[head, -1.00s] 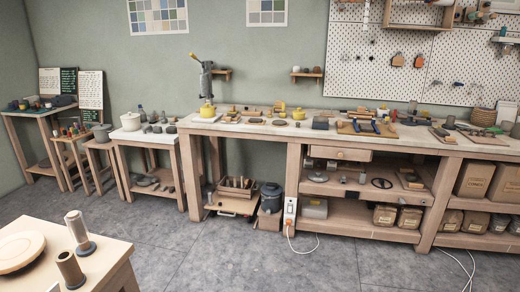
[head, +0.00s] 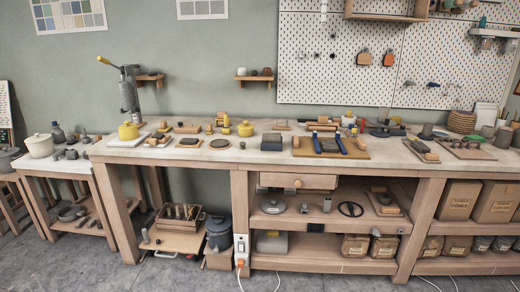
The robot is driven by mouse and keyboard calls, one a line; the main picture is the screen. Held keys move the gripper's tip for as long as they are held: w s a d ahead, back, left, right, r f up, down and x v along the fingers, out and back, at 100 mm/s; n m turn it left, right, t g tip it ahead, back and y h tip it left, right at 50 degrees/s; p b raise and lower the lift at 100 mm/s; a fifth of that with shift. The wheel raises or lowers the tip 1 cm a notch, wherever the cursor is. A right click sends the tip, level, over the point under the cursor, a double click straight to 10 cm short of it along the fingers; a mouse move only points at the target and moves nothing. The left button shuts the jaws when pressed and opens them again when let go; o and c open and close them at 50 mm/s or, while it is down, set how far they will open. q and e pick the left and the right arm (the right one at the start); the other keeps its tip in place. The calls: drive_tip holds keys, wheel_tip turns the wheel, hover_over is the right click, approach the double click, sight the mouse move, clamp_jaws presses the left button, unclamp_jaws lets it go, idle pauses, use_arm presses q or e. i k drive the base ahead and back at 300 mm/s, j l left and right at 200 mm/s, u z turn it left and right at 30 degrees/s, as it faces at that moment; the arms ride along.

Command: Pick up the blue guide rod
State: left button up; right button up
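Two short blue bars stand out on the long workbench, at either side of a dark grey block (head: 328,146) on a wooden board (head: 357,155). One is the left blue bar (head: 314,141) and the other is the right blue bar (head: 342,146). They are too small to tell whether either is the guide rod. Neither of my grippers is in the head view.
The workbench top (head: 265,157) is crowded with small tools and blocks. A side table (head: 60,166) stands at left. Bare grey floor (head: 60,262) lies in front.

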sight(314, 134)
drive_tip(key=i+l+z, duration=0.1)
drive_tip(key=l, duration=0.2)
drive_tip(key=i+l, duration=0.15)
drive_tip(key=l, duration=0.15)
drive_tip(key=i+l+z, duration=0.15)
drive_tip(key=l, duration=0.15)
drive_tip(key=i+j, duration=0.7)
drive_tip(key=z, duration=0.05)
